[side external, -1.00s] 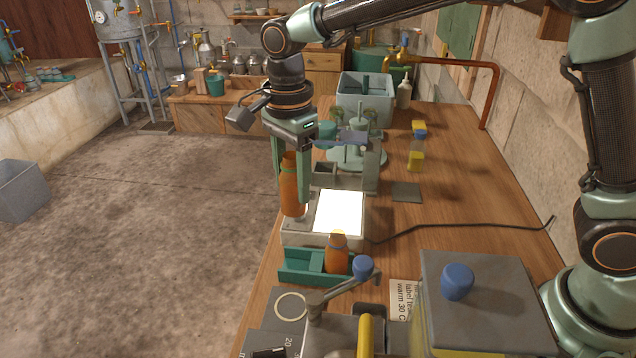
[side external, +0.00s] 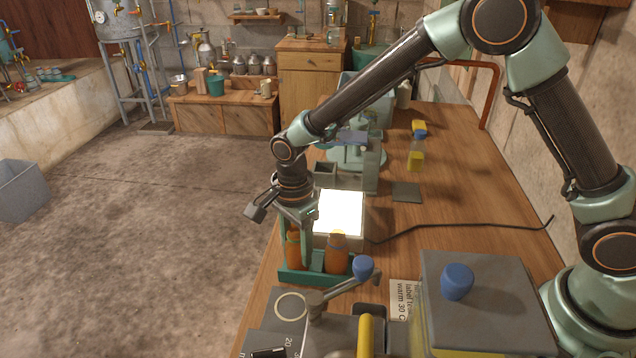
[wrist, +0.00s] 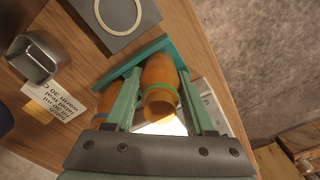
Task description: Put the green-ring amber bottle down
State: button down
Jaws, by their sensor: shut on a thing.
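The green-ring amber bottle (side external: 292,251) stands about upright between the fingers of my gripper (side external: 299,240), at the left part of the green tray (side external: 300,280). The wrist view shows my gripper (wrist: 160,78) shut on this bottle (wrist: 161,88), with its green ring between the two fingers. The bottle's base is hidden, so I cannot tell whether it touches the tray floor. A second amber bottle (side external: 336,258) stands in the tray's right part, close beside my finger.
A bright white light pad (side external: 340,212) lies just behind the tray. A grey plate with a pale ring (side external: 291,306) and a blue-knobbed lever (side external: 362,268) are in front. A large grey box (side external: 490,300) stands to the right. The table's left edge is close to the tray.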

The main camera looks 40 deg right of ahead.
jog(key=shift+f, duration=0.2)
jog(key=shift+c, duration=1.3)
grip_release()
notch_tip(320, 180, up, 12)
jog(key=shift+r, duration=0.1)
jog(key=s+d+r+n+t, duration=0.2)
jog(key=s+d+r+n, duration=0.2)
jog(key=s+d+n, duration=0.2)
jog(key=s+d+r+n+t, duration=0.3)
jog(key=s+d+r+n, duration=0.2)
jog(key=d+n, duration=0.5)
jog(key=shift+s+d+n+t, duration=0.35)
jog(key=shift+s+d, duration=0.2)
jog(key=shift+d, duration=0.85)
